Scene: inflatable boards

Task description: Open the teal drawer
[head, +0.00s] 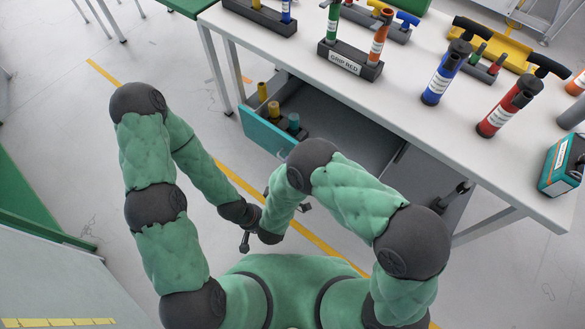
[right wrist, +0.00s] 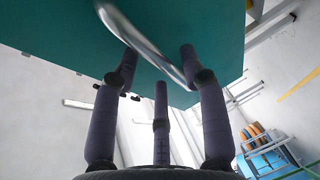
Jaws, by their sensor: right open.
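The teal drawer (head: 264,132) stands pulled out from under the white table, its interior visible with yellow and teal cylinders inside. In the right wrist view its teal front (right wrist: 210,35) fills the top, with a curved silver handle (right wrist: 148,42) across it. My right gripper (right wrist: 158,58) is open, its fingers close to the handle; I cannot tell whether they touch it. In the head view the right hand is largely hidden by my own arm. My left gripper (head: 245,240) hangs low in front of my body, partly hidden, its jaw state unclear.
The white table (head: 290,50) holds a labelled rack (head: 350,62), blue (head: 445,75) and red (head: 508,107) cylinders, and a teal box (head: 565,165). Table legs stand beside the drawer. Floor to the left of the drawer is clear.

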